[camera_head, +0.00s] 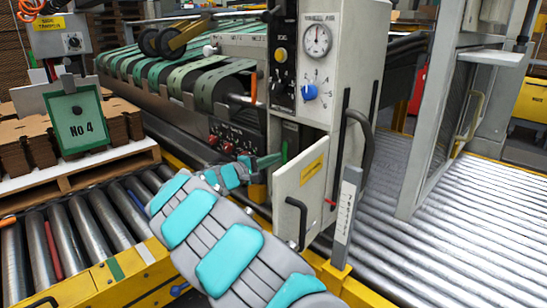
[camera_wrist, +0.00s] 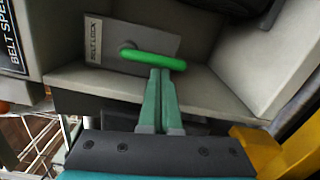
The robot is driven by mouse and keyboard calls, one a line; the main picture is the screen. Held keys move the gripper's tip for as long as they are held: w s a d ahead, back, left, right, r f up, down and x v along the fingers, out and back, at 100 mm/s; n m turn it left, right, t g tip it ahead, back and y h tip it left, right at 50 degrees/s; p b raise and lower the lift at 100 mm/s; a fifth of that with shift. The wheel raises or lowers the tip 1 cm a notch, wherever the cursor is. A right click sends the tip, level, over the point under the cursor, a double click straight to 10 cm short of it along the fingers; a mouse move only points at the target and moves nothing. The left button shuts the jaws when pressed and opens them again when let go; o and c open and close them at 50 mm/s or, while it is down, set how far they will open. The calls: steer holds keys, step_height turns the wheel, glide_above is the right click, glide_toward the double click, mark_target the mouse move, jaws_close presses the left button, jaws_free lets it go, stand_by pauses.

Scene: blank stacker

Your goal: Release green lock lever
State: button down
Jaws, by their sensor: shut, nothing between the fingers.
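The green lock lever (camera_wrist: 150,59) is a bright green bar on a grey plate (camera_wrist: 105,50) marked "BELT LOCK". In the wrist view it lies nearly level across the picture, with a round grey pivot at its left end. In the head view it shows as a small upright green strip (camera_head: 284,152) on the machine front. My gripper (camera_wrist: 160,72) is shut and empty. Its two green fingers lie side by side, with their tips at the lever's lower edge near its right half. I cannot tell whether they touch it. My gripper (camera_head: 272,160) also shows left of the lever in the head view.
The open grey panel door (camera_head: 300,180) stands just right of my arm. A grey control box (camera_head: 320,60) with a gauge and blue knob rises above. A yellow part (camera_wrist: 270,148) is at lower right in the wrist view. Rollers (camera_head: 80,235) lie at left.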

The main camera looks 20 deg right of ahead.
mark_target(286, 160)
steer(key=shift+s, duration=0.1)
steer(key=n+p, duration=0.1)
steer(key=s+n+p, duration=0.1)
steer(key=n+p, duration=0.1)
steer(key=s+d+n+p, duration=0.1)
steer(key=n+p, duration=0.1)
steer(key=shift+r, duration=0.2)
steer(key=n+p, duration=0.1)
steer(key=s+n+p, duration=0.1)
steer(key=n+p, duration=0.2)
steer(key=shift+s+d+r, duration=0.15)
steer(key=shift+s+d, duration=0.05)
steer(key=shift+s, duration=0.05)
steer(key=n, duration=0.1)
steer(key=n+p, duration=0.1)
steer(key=shift+s+d+r+n+t, duration=0.15)
steer(key=shift+s+n+t, duration=0.15)
steer(key=shift+s+t, duration=0.1)
steer(key=shift+s, duration=0.1)
steer(key=shift+s+r+p, duration=0.1)
steer(key=shift+p, duration=0.2)
